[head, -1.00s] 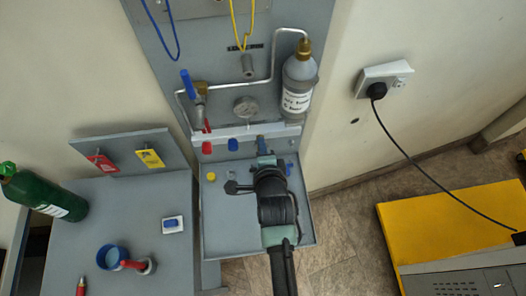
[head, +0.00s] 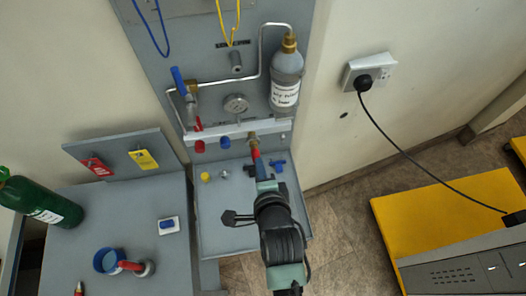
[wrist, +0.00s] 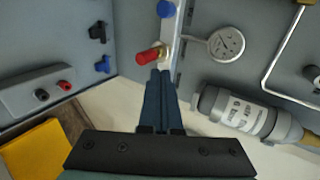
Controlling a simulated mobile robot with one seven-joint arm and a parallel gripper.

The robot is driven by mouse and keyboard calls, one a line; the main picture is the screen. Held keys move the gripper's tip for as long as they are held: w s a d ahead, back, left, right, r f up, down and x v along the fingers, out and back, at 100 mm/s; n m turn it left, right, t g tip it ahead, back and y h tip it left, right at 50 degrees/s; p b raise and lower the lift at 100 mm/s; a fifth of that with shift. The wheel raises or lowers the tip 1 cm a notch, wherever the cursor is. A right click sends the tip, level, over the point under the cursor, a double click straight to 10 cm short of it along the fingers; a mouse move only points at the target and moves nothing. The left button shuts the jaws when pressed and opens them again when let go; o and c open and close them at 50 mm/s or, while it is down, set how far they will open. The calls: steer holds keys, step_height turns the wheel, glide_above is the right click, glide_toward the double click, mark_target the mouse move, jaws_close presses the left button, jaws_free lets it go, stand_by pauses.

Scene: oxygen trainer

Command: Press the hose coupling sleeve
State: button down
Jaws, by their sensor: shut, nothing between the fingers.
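The hose coupling is a brass fitting (head: 253,139) with a red sleeve (head: 256,154), at the right part of the light rail low on the grey panel. In the wrist view the red sleeve (wrist: 147,56) points left from its brass base, just beyond the fingertips. My gripper (head: 261,170) is shut and holds nothing. It is right in front of the red sleeve in the head view. In the wrist view my fingertips (wrist: 157,72) are close beside the sleeve. Whether they touch it I cannot tell.
A gauge (head: 236,104) and a grey bottle (head: 287,78) are above the rail. Blue (head: 225,142) and red (head: 199,146) caps are left of the coupling. A grey tray (head: 210,225) lies below. A green cylinder (head: 38,203) lies at far left.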

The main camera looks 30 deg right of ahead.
steer(key=shift+v, duration=2.2)
steer(key=shift+s+a+r, duration=0.1)
steer(key=w+a+r+n+t, duration=0.1)
steer(key=w+r+n+t, duration=0.2)
steer(key=r, duration=0.6)
steer(key=w+a+r+n+t, duration=0.25)
steer(key=w+r, duration=0.25)
steer(key=r, duration=0.5)
steer(key=w+a+r+n+t, duration=0.15)
steer(key=w+r+n, duration=0.25)
steer(key=r, duration=0.5)
steer(key=s+a+r+n+t+y, duration=0.1)
steer(key=s+a+r+n+t, duration=0.1)
steer(key=r, duration=0.8)
steer(key=s+a+r+n+t+y, duration=0.1)
steer(key=s+a+r+n+t, duration=0.2)
steer(key=r, duration=0.8)
steer(key=s+a+r+n+t+y, duration=0.1)
steer(key=s+r+n, duration=0.4)
steer(key=r, duration=0.6)
steer(key=a+n+t, duration=0.1)
steer(key=t, duration=0.1)
steer(key=shift+s+a+r+n+t, duration=0.15)
steer(key=shift+s+a+n+t, duration=0.15)
steer(key=shift+a+n+t, duration=0.1)
